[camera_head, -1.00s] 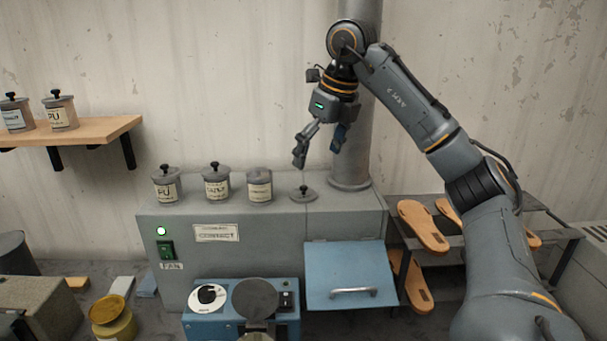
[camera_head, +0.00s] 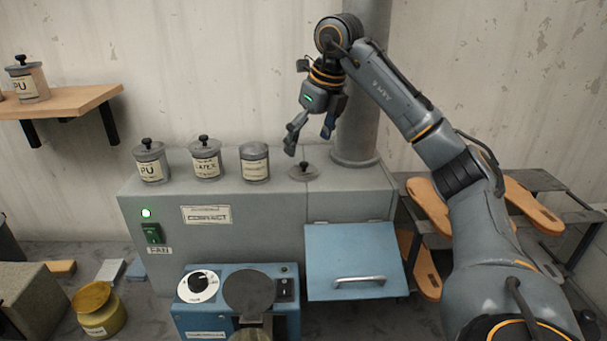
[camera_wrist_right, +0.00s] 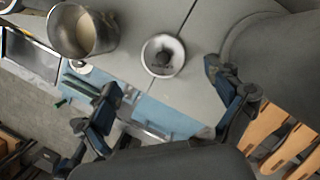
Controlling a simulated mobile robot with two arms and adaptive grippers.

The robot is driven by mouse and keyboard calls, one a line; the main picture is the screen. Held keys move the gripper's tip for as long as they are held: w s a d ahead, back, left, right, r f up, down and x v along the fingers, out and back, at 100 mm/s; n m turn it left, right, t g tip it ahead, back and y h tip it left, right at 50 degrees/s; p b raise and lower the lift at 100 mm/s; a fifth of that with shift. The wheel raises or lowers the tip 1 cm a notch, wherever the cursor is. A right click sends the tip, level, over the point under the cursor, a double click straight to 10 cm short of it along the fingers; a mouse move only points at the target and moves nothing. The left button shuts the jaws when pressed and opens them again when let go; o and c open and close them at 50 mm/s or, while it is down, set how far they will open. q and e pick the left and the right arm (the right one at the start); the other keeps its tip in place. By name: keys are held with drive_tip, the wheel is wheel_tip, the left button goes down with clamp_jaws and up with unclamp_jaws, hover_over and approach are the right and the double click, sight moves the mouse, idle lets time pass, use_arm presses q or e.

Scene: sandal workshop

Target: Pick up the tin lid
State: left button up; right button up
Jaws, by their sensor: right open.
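The tin lid (camera_head: 304,171), a grey disc with a dark knob, lies flat on top of the grey cabinet (camera_head: 270,215). It also shows in the right wrist view (camera_wrist_right: 163,56), with its knob upward. My right gripper (camera_head: 310,142) is open and empty, above the lid and apart from it. In the right wrist view its fingers (camera_wrist_right: 168,100) are spread wide, with the lid beyond them. An open tin (camera_head: 254,162) without a lid stands left of the lid. My left gripper is not in view.
Two lidded tins, PU (camera_head: 151,163) and LATEX (camera_head: 206,160), stand further left on the cabinet. A grey pipe (camera_head: 360,120) rises close behind and right of the lid. A rack with sandals (camera_head: 530,208) is at right. A blue device (camera_head: 225,310) stands in front.

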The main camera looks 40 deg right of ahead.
sight(306, 165)
drive_tip(key=shift+d+f, duration=0.15)
drive_tip(key=shift+f, duration=0.3)
drive_tip(key=p+x, duration=0.2)
drive_tip(key=x, duration=0.2)
drive_tip(key=shift+s+d+f, duration=0.1)
drive_tip(key=shift+s+f, duration=0.05)
drive_tip(key=shift+f, duration=0.3)
drive_tip(key=c, duration=1)
drive_tip(key=shift+s, duration=0.1)
clamp_jaws()
